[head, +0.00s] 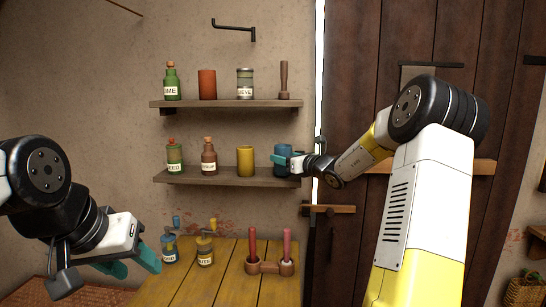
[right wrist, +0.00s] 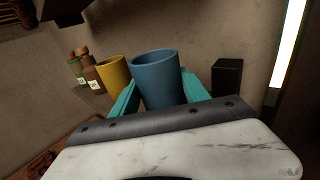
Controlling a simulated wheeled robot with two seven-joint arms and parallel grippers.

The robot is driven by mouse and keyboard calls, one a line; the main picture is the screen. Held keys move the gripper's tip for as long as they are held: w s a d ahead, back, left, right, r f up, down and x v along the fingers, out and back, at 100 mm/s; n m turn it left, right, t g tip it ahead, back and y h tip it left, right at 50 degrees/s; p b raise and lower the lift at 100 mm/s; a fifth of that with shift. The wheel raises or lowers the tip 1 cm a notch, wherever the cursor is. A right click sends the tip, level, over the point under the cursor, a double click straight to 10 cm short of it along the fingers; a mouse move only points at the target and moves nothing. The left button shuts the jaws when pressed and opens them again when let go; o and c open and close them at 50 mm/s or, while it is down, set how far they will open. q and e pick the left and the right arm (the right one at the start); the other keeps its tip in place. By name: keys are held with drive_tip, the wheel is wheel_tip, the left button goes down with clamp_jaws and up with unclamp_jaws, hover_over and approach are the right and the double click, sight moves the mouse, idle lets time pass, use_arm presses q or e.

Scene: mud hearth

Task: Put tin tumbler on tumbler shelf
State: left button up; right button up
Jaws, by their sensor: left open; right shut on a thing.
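A blue tumbler (head: 283,149), which I take to be the tin tumbler, is upright at the right end of the lower shelf (head: 225,180). My right gripper (head: 287,161) is shut on it from the right. The right wrist view shows the blue tumbler (right wrist: 156,80) between my teal fingers (right wrist: 160,88). Its base is hidden there, and I cannot tell whether it touches the shelf. My left gripper (head: 138,264) is open and empty at the lower left, beside the yellow table.
The lower shelf also holds a yellow tumbler (head: 245,161), a brown bottle (head: 209,160) and a green bottle (head: 175,158). The upper shelf (head: 225,104) holds a red tumbler (head: 207,84), bottle, jar and wooden tool. Jars and a red-handled holder (head: 270,266) stand on the table (head: 215,285).

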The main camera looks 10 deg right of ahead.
sight(287, 175)
drive_tip(key=shift+f, duration=0.7)
drive_tip(key=shift+s+f, duration=0.1)
drive_tip(key=shift+f, duration=0.55)
drive_tip(key=o, duration=1.7)
drive_tip(key=shift+s+d, duration=0.45)
drive_tip(key=shift+s, duration=0.15)
drive_tip(key=shift+a+r+v, duration=0.1)
drive_tip(key=shift+r+v, duration=0.15)
drive_tip(key=shift+v, duration=0.8)
drive_tip(key=shift+a+r+v, duration=0.1)
drive_tip(key=shift+r+v, duration=0.1)
drive_tip(key=shift+v, duration=0.9)
drive_tip(key=shift+a+r+v, duration=0.1)
drive_tip(key=shift+r+v, duration=0.15)
drive_tip(key=shift+v, duration=0.8)
